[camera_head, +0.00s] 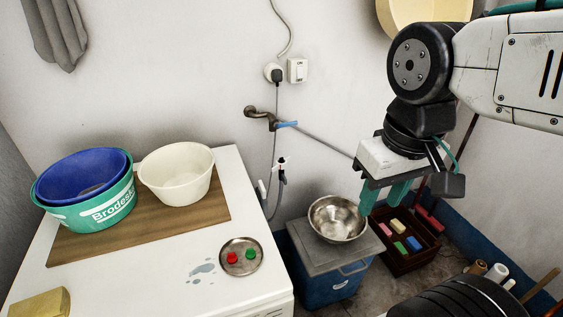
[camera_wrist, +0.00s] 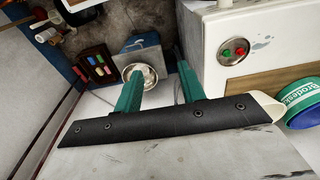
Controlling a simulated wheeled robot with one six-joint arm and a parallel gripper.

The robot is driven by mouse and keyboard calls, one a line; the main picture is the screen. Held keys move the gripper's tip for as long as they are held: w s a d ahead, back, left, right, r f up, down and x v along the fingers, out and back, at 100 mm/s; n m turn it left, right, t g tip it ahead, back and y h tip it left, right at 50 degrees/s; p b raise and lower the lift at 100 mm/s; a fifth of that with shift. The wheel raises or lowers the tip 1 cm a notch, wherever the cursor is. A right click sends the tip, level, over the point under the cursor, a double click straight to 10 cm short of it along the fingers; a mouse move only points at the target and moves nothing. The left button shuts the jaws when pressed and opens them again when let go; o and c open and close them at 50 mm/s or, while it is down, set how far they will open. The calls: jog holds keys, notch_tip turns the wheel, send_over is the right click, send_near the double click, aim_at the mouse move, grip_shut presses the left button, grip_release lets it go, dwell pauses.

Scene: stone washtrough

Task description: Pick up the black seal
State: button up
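I cannot make out a black seal in either view. A round metal dish (camera_head: 240,271) lies on the white top (camera_head: 130,285), holding a small red piece (camera_head: 232,258) and a small green piece (camera_head: 251,254). The dish also shows in the wrist view (camera_wrist: 234,60). My gripper (camera_head: 381,207) has teal fingers pointing down, right of the dish and above the floor near the metal bowl. In the wrist view its fingers (camera_wrist: 164,52) stand apart with nothing between them.
A metal bowl (camera_head: 338,220) stands on a blue box with a grey lid (camera_head: 315,256). A dark crate (camera_head: 412,264) with coloured blocks stands on the floor. Blue and green basins (camera_head: 100,212) and a cream bowl (camera_head: 177,173) occupy the wooden board (camera_head: 85,253). A tap (camera_head: 263,114) juts from the wall.

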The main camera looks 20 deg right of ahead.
notch_tip(320, 180, down, 4)
jog(key=w+g, duration=0.2)
jog(key=t, duration=1.7)
send_near(282, 158)
jog(key=w, duration=0.5)
jog(key=w+f, duration=0.1)
jog(key=w, duration=0.2)
jog(key=shift+f, duration=0.1)
jog(key=shift+s, duration=0.1)
grip_shut()
